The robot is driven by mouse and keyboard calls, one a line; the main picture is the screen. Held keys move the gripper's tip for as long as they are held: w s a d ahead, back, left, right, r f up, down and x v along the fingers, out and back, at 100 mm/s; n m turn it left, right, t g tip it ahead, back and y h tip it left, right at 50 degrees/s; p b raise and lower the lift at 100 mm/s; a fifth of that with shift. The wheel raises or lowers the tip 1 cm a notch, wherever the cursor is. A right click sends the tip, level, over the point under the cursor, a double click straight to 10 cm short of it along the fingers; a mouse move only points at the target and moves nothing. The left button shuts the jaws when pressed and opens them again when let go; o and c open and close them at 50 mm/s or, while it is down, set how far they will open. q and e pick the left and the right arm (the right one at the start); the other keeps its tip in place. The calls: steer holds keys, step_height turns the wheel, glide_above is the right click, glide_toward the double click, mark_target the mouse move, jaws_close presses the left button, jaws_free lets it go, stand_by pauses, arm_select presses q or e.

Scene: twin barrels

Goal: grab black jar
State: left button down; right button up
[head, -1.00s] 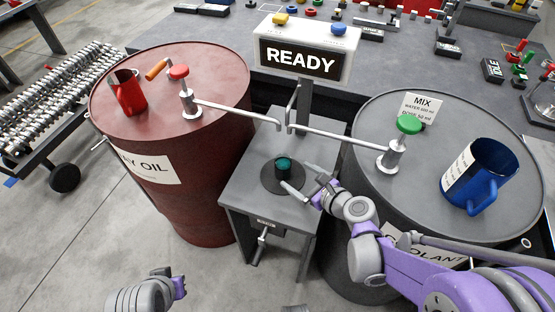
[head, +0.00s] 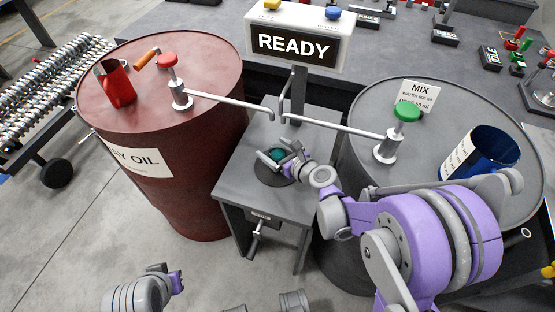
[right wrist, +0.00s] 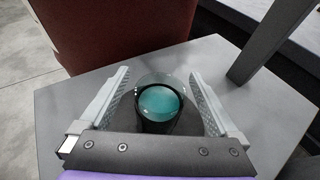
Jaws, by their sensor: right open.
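The black jar (right wrist: 160,102) stands upright on the small grey stand between the two barrels. It has a clear rim and teal contents, and in the head view (head: 277,155) it is partly hidden by my right gripper. My right gripper (head: 279,160) is open, with one finger on each side of the jar. In the right wrist view the fingers (right wrist: 158,98) show gaps to the jar on both sides. My left gripper (head: 172,281) is empty of anything visible, low at the left over the floor, and its fingers are not clear.
A red barrel (head: 200,130) with a red jug (head: 116,83) stands left. A grey barrel (head: 365,115) with a blue jug (head: 490,150) stands right. Two spouts reach over the grey stand (head: 235,180). A READY sign (head: 295,46) stands behind it.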

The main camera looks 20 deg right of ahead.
steer(key=shift+x, duration=0.85)
steer(key=shift+s, duration=0.1)
jaws_close()
